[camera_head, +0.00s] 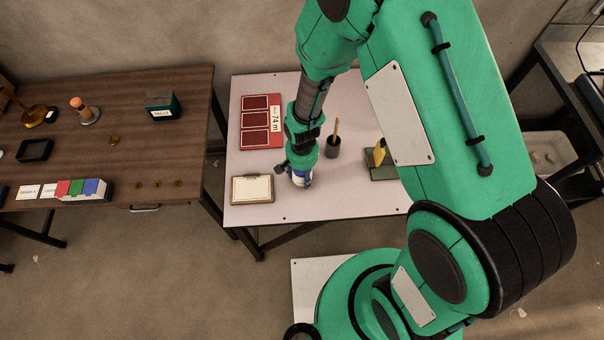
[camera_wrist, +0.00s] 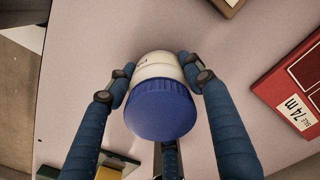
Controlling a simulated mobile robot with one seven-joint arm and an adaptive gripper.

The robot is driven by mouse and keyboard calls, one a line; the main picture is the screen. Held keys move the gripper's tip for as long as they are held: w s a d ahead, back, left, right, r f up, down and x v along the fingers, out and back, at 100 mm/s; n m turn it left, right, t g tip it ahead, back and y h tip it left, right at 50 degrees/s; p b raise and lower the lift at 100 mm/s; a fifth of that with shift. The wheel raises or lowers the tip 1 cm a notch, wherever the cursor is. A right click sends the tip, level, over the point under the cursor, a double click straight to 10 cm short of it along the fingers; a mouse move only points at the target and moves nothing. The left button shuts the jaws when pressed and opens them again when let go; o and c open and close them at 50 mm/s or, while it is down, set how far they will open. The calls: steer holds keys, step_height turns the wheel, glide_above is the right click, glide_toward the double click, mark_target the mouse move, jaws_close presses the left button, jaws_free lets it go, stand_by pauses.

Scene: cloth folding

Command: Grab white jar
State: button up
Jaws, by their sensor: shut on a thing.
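The white jar (camera_wrist: 158,66) has a blue ribbed lid (camera_wrist: 160,109) that faces the wrist camera. My gripper (camera_wrist: 160,80) is shut on the jar, with one finger against each side of its white body. In the head view, my gripper (camera_head: 298,170) is low over the white table, and the jar (camera_head: 300,179) shows only in part beneath it. The jar's base is hidden, so I cannot tell whether it touches the table (camera_head: 330,205).
A red panel board (camera_head: 262,140) lies behind left of the gripper. A clipboard (camera_head: 252,190) lies to the left, near the front edge. A dark cup (camera_head: 333,147) with a stick and a green tray (camera_head: 382,172) stand to the right. A brown table (camera_head: 110,180) stands farther left.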

mark_target(303, 172)
steer(key=shift+r, duration=0.45)
steer(key=shift+s+d+r+p, duration=0.1)
steer(key=shift+s+r+p, duration=0.15)
steer(key=shift+r, duration=0.4)
steer(key=shift+s+d+r+p, duration=0.15)
steer(key=shift+r+p, duration=0.2)
steer(key=shift+r, duration=0.25)
steer(key=s+d, duration=0.1)
steer(key=s, duration=0.3)
steer(key=s+d+p, duration=0.1)
steer(key=s+d, duration=0.1)
steer(key=s, duration=0.3)
steer(key=s+d+r+p, duration=0.1)
steer(key=s+d, duration=0.1)
steer(key=s, duration=0.3)
steer(key=shift+s+r, duration=0.1)
